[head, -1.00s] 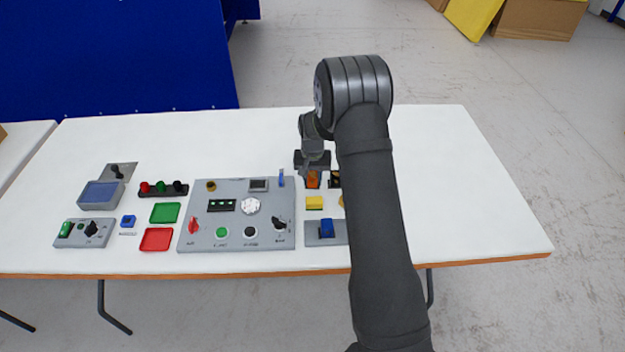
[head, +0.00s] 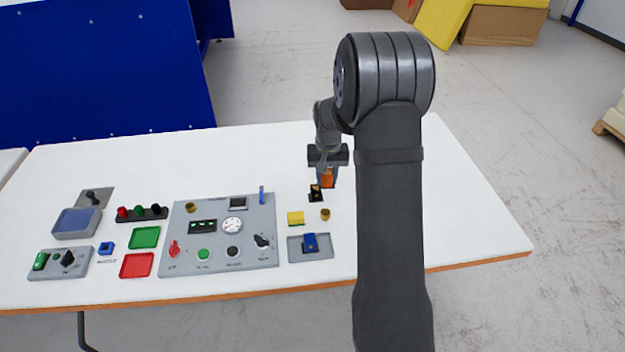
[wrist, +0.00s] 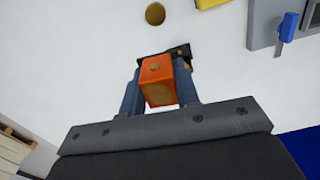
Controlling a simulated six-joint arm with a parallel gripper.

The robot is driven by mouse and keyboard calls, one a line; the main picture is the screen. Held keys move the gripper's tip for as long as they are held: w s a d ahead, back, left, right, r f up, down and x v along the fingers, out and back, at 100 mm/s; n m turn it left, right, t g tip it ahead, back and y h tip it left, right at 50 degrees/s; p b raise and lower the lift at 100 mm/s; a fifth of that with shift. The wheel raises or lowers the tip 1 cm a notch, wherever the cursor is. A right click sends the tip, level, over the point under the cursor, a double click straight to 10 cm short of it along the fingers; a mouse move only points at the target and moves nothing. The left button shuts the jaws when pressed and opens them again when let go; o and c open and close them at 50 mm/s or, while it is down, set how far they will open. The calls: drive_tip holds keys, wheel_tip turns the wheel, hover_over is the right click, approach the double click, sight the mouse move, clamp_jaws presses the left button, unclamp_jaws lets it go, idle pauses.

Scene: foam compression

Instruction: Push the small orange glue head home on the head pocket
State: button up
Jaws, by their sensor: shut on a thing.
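The small orange glue head (head: 328,181) is a block with a brass-coloured round spot on its end face, seen in the wrist view (wrist: 156,69). My gripper (head: 327,175) is shut on it, with one finger on each side in the wrist view (wrist: 157,82). A small black fixture (head: 316,194), which looks like the head pocket, lies just left and in front of the glue head in the head view. In the wrist view the fixture (wrist: 181,52) is partly hidden behind the glue head and a finger. I cannot tell whether the two touch.
A brass cylinder (head: 325,214) and a yellow block (head: 295,218) stand close in front. A grey tray with a blue part (head: 310,243) lies nearer. A grey control panel (head: 220,236) is to the left. The white table (head: 450,215) is clear on the right.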

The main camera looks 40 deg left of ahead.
drive_tip(key=shift+s+a+r, duration=0.1)
drive_tip(key=shift+r, duration=0.1)
drive_tip(key=s+a+n, duration=0.1)
drive_tip(key=s+a, duration=1.6)
drive_tip(key=a, duration=0.4)
drive_tip(key=shift+a+f, duration=0.15)
drive_tip(key=shift+f, duration=3.2)
drive_tip(key=shift+f, duration=0.75)
drive_tip(key=o, duration=1.2)
drive_tip(key=shift+c, duration=0.2)
wheel_tip(320, 180, up, 17)
drive_tip(key=shift+r, duration=0.2)
